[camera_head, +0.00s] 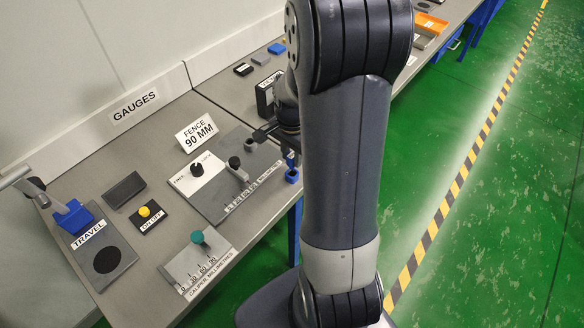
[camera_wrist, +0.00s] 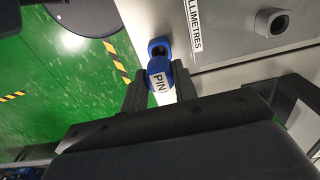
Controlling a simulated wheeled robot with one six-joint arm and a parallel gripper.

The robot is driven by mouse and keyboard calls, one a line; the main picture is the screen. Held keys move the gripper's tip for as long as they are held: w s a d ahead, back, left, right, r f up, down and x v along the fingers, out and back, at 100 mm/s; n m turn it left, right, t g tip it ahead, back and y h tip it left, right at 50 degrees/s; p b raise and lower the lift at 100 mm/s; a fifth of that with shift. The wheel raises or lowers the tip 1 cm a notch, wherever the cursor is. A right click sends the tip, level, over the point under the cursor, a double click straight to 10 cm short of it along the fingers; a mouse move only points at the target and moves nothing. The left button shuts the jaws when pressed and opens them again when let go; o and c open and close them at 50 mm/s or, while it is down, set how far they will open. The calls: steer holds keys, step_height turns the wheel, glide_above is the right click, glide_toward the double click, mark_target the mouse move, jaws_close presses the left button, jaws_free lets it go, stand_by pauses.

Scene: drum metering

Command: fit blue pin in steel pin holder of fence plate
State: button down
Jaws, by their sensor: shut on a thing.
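The blue pin (camera_wrist: 160,83), labelled PIN, is between the two fingers of my gripper (camera_wrist: 160,88) in the wrist view, and the gripper is shut on it. Just beyond the pin is a blue cup (camera_wrist: 158,47) with a dark opening, at the table edge; it also shows in the head view (camera_head: 292,176). I cannot tell whether pin and cup touch. A grey steel holder (camera_wrist: 271,22) with a dark hole sits on the fence plate (camera_wrist: 225,55), right of the pin. The fence plate (camera_head: 207,205) also shows in the head view, where my arm hides most of the gripper.
The fence plate carries a black-knobbed slider (camera_head: 238,170) and a FREE/LOCK dial (camera_head: 197,169). A FENCE 90 MM sign (camera_head: 196,132) stands behind. The caliper plate (camera_head: 199,262) and travel plate (camera_head: 104,251) lie nearer. Green floor is open right of the table.

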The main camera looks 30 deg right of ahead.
mark_target(292, 155)
steer(key=shift+r+p, duration=0.45)
steer(key=shift+r, duration=0.3)
steer(key=shift+r+p, duration=1.55)
steer(key=shift+r, duration=0.45)
